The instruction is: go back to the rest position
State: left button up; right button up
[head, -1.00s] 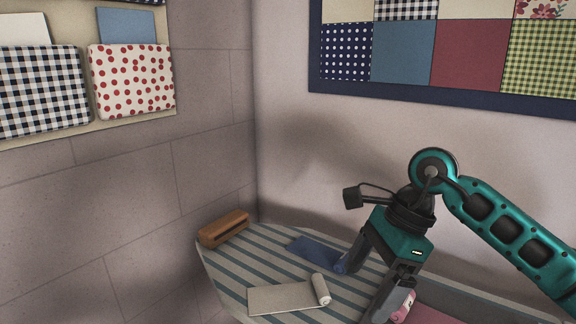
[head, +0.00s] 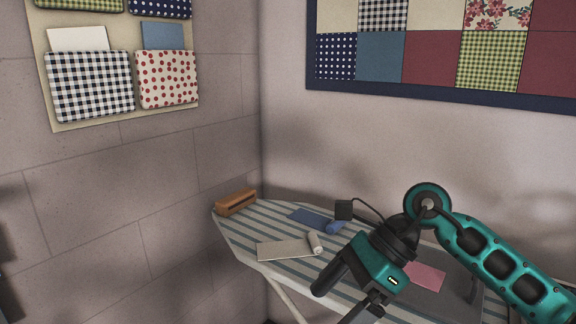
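My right gripper (head: 347,296), on the teal arm coming in from the right, is in front of the striped ironing board (head: 238,238). Its two fingers are spread apart and point down to the left. No object shows between them. My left gripper is not in view. A partly unrolled white cloth (head: 285,250) lies on the board left of the gripper. A partly unrolled blue cloth (head: 310,217) lies behind it. A pink cloth (head: 427,275) lies right of the gripper, partly hidden by my arm.
A brown wooden block (head: 235,202) sits at the board's far left end. A wall organizer (head: 95,117) with fabric pockets hangs on the left wall. A patchwork panel (head: 440,95) hangs on the back wall. The space left of the board is free.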

jog(key=s+a+r+m+y, duration=0.3)
jog(key=a+m+y, duration=0.5)
jog(key=y, duration=0.2)
jog(key=w+d+f+m+t+h+p, duration=0.15)
jog(key=d+f+m+t+h, duration=0.3)
jog(key=m+t, duration=0.8)
jog(key=w+d+f+m+t+h, duration=0.3)
jog(key=d+f+m+t, duration=0.3)
jog(key=m, duration=1.2)
jog(key=s+d+f+m+g+h, duration=0.1)
jog(key=s+d+f+m+h, duration=0.2)
jog(key=f+m, duration=0.2)
jog(key=s+d+f+m+g+h, duration=0.1)
jog(key=s+d+f+m+h, duration=0.2)
jog(key=f, duration=0.4)
jog(key=shift+s+d+f+m+h, duration=0.35)
jog(key=shift+s+m+h, duration=0.3)
jog(key=shift+m, duration=0.6)
jog(key=s+f+m+g, duration=0.1)
jog(key=s+f, duration=0.1)
jog(key=s+d+f+m+g+h, duration=0.1)
jog(key=s+f, duration=0.1)
jog(key=s+f+m+g, duration=0.1)
jog(key=s+f, duration=0.1)
jog(key=shift+s+d+f+g, duration=0.15)
jog(key=shift+d+g, duration=0.2)
